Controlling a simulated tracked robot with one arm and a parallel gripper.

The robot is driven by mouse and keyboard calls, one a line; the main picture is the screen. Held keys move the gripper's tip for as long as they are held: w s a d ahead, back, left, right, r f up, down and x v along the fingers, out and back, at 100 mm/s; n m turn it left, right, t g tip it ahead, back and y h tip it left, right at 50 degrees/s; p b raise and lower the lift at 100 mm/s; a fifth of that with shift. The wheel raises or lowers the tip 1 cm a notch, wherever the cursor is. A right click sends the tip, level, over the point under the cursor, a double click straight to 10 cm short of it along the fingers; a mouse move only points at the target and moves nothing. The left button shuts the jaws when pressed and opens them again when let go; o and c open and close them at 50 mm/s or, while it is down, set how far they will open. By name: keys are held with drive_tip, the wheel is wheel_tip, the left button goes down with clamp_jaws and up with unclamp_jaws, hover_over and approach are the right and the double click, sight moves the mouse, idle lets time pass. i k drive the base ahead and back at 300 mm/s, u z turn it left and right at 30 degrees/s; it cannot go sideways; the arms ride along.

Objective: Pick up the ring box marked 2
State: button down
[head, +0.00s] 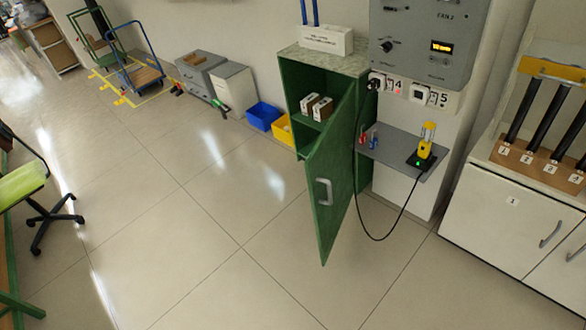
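Two small brown-and-white boxes stand side by side on a shelf inside the green cabinet (338,72). The left box (309,104) and the right box (322,109) are too small here for any mark to be read, so I cannot tell whether either is the ring box marked 2. The cabinet's green door (331,180) stands open, swung toward me, and hides the right part of the inside. My gripper is not in view.
A grey shelf (395,152) holding a yellow device (427,142) juts out right of the cabinet; a black cable hangs below. Blue (263,115) and yellow bins stand left. A white cupboard (511,225) with a numbered rod rack stands right. The floor in front is clear.

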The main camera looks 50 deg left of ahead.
sight(324, 109)
drive_tip(key=u, duration=0.75)
drive_tip(key=k, duration=0.4)
drive_tip(key=u, duration=0.2)
drive_tip(key=i, duration=0.4)
drive_tip(key=z, duration=0.05)
